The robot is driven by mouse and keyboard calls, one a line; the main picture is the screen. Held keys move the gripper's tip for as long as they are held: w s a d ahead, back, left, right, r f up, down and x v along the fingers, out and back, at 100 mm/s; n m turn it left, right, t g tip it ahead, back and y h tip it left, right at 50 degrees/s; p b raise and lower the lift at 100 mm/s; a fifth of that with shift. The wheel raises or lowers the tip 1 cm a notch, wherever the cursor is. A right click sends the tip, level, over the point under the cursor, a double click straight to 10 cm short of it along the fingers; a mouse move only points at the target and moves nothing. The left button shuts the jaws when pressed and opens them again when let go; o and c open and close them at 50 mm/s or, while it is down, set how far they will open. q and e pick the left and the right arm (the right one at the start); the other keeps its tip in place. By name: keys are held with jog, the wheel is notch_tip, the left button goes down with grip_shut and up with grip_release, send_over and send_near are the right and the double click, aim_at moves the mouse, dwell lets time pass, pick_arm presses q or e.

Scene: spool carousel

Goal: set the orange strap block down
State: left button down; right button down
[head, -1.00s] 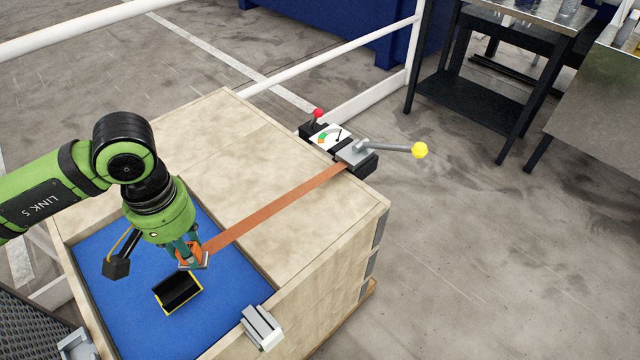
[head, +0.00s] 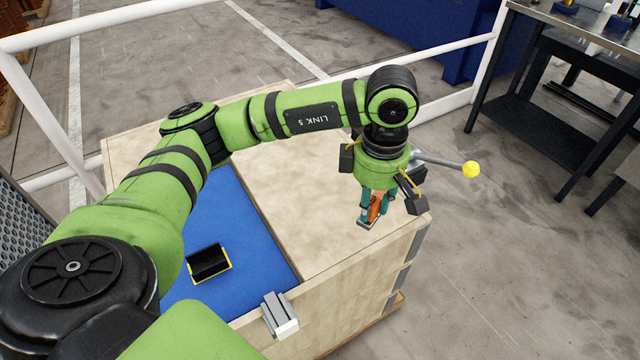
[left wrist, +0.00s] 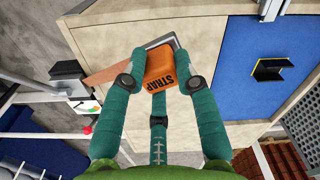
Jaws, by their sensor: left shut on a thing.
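The orange strap block (head: 375,207), marked STRAP, is between the fingers of my left gripper (head: 371,214), over the right part of the wooden crate's top (head: 310,180). In the left wrist view the block (left wrist: 159,69) sits between the teal fingertips, which are shut on it. A grey metal piece (left wrist: 165,42) shows at its far edge. An orange-brown strap (left wrist: 103,76) runs from the block to the left. Whether the block touches the wood is hard to tell. My right gripper is not in view.
A blue mat (head: 250,245) carries a black yellow-edged tray (head: 208,262). A grey clamp (head: 280,312) sits on the crate's near edge. A lever with a yellow knob (head: 471,169) sticks out behind my gripper. White rails (head: 440,60) stand behind.

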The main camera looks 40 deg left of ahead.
pick_arm(q)
jog(key=n, duration=0.3)
jog(key=w+n, duration=0.1)
jog(key=n, duration=0.2)
jog(key=shift+w+f, duration=0.15)
jog(key=n, duration=0.3)
jog(key=shift+w, duration=0.25)
jog(key=w+a+f+n, duration=0.1)
jog(key=a+f+n, duration=0.2)
jog(key=n, duration=0.6)
jog(key=w+a+f+n, duration=0.1)
jog(key=a+f+n, duration=0.2)
jog(key=n, duration=0.6)
jog(key=w+a+f+n, duration=0.1)
jog(key=a+f+n, duration=0.2)
jog(key=a+n, duration=0.3)
jog(key=shift+w+a+f+n, duration=0.1)
jog(key=shift+w+a+n, duration=0.1)
jog(key=shift+n, duration=0.55)
jog(key=shift+w+a+f+n, duration=0.1)
jog(key=shift+a+n, duration=0.05)
jog(key=shift+n, duration=0.6)
notch_tip(320, 180, down, 4)
jog(key=shift+a+r+p, duration=0.1)
jog(key=shift+p, duration=0.4)
